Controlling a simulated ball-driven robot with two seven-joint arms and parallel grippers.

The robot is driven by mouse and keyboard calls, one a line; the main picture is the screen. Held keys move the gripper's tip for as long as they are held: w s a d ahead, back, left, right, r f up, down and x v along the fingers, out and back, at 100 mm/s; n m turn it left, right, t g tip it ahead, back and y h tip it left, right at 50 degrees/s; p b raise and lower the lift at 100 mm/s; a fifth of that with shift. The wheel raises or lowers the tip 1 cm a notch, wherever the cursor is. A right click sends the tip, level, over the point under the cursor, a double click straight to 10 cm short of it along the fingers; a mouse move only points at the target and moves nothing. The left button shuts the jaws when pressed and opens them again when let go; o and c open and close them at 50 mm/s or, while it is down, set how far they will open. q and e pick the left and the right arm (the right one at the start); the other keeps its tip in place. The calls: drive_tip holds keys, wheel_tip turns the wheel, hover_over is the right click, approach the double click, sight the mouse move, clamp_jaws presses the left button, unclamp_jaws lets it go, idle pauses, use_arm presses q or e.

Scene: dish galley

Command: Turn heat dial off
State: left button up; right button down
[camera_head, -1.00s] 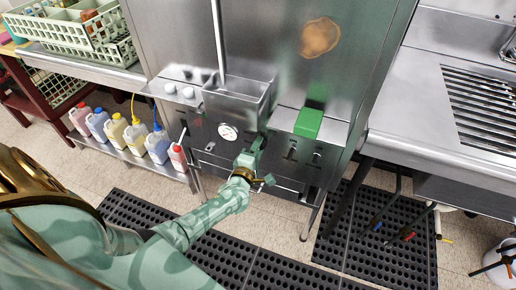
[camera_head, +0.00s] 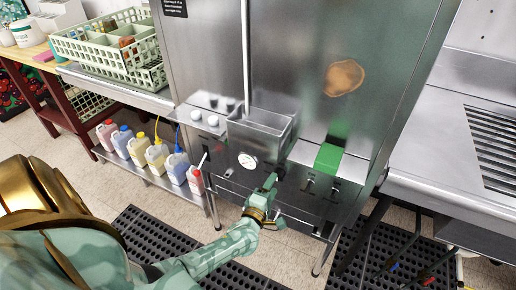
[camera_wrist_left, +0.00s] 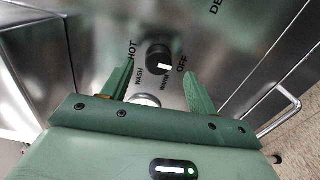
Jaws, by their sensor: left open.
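The heat dial (camera_wrist_left: 158,57) is a round black knob with a white pointer mark on a steel panel, in the left wrist view. Labels HOT, WASH, WARM and OFF surround it. The pointer faces the WARM label, short of OFF. My left gripper (camera_wrist_left: 158,72) is open, with one green finger on each side of the dial; I cannot tell whether they touch it. In the head view my left gripper (camera_head: 269,182) is at the machine's front panel, right of and below the white gauge (camera_head: 247,161), and the dial is hidden there. My right gripper is not in view.
A green block (camera_head: 329,157) sits on the panel's ledge, right of the open steel box (camera_head: 262,130). Several jugs (camera_head: 156,155) stand on a low shelf at left, below a green dish rack (camera_head: 110,50). A steel counter (camera_head: 440,165) stands at right. Black mats cover the floor.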

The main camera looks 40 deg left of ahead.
use_arm(q)
drive_tip(key=p+v, duration=0.2)
drive_tip(key=v, duration=1)
drive_tip(key=shift+s, duration=0.3)
